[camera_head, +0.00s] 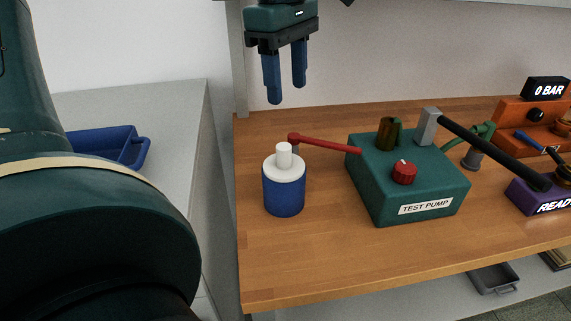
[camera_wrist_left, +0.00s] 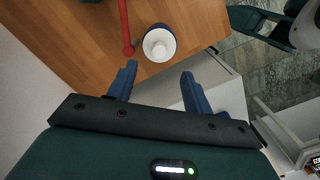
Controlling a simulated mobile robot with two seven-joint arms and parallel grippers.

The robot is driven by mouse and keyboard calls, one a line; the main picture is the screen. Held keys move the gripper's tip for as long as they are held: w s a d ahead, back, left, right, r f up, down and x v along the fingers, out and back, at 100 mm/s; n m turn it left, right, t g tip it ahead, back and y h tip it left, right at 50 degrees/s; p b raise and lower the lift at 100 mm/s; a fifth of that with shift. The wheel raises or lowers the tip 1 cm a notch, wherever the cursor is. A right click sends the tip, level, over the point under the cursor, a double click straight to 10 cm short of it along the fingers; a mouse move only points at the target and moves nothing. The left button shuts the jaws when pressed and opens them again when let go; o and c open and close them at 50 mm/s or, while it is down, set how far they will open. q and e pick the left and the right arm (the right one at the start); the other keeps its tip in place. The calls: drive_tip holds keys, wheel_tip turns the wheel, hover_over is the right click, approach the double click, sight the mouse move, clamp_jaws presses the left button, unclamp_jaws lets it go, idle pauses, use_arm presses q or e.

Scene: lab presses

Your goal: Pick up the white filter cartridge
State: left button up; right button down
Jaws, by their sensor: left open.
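The white filter cartridge (camera_head: 284,155) shows as a narrow white stem on a wide white top, upright in a blue cylindrical cup (camera_head: 284,197) on the wooden bench. How far it goes down into the cup is hidden. My left gripper (camera_head: 286,94) points down with its two blue fingers spread and empty, above the cartridge and apart from it. In the left wrist view the cartridge (camera_wrist_left: 157,44) shows from above, just beyond the gap between the fingertips (camera_wrist_left: 159,70). My right gripper does not show.
A red lever (camera_head: 325,144) has its knobbed end close beside the cartridge. The green test pump (camera_head: 420,190) with a long black handle (camera_head: 495,152) stands to the right. A blue tray (camera_head: 105,146) lies on the grey counter at left. The bench front (camera_head: 330,260) is clear.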

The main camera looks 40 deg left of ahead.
sight(284, 146)
use_arm(q)
drive_tip(key=shift+y, duration=0.4)
wheel_tip(284, 146, down, 8)
drive_tip(key=shift+a+f+b, duration=0.1)
drive_tip(key=shift+a+b, duration=0.05)
drive_tip(key=shift+b, duration=0.25)
drive_tip(key=shift+a+f, duration=0.2)
drive_tip(key=shift+f, duration=2.4)
drive_tip(key=shift+c, duration=0.5)
clamp_jaws()
drive_tip(key=shift+r, duration=0.1)
